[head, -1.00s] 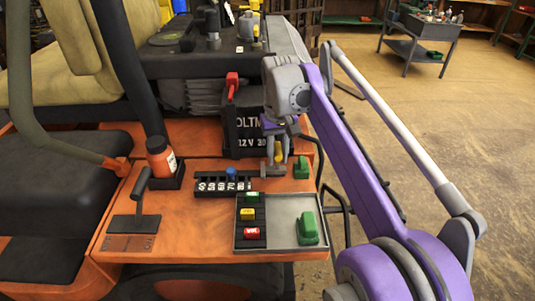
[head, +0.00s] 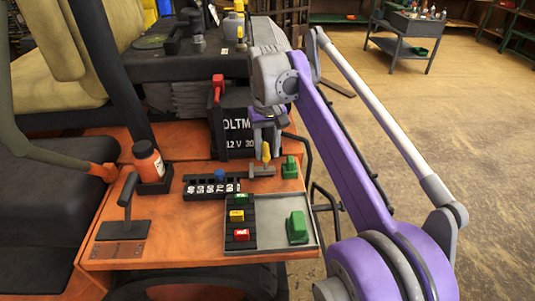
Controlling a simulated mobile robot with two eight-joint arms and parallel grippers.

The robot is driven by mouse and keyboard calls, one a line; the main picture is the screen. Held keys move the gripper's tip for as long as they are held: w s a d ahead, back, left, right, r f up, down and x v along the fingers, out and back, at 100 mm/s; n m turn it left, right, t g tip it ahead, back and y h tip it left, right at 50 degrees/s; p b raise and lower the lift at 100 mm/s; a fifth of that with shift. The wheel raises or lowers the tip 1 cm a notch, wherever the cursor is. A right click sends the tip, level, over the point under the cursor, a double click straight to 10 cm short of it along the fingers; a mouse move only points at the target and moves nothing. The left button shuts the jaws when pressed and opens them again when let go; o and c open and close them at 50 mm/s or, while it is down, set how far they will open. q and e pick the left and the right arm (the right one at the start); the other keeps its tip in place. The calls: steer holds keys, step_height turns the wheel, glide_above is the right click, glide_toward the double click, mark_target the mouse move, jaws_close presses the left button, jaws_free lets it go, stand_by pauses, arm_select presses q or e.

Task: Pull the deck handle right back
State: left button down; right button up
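A black T-shaped handle (head: 126,203) stands tilted on a plate at the left of the orange fender (head: 180,235) in the head view. A blue knob (head: 219,174) sits at a black numbered strip (head: 205,190) near the fender's middle. No label shows which of these is the deck handle. My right gripper (head: 264,155) hangs from its purple arm just right of the numbered strip, pointing down in front of the battery. It is well right of the black handle. My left gripper is not in view.
A grey tray (head: 275,240) with a green block (head: 297,227) and several coloured switches lies on the fender's right. An orange bottle (head: 148,162) stands behind the black handle. A black battery (head: 236,130) stands behind. Open floor (head: 440,130) lies to the right.

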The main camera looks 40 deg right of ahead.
step_height(320, 180, up, 9)
steer(key=shift+f+p, duration=0.15)
steer(key=shift+p, duration=0.5)
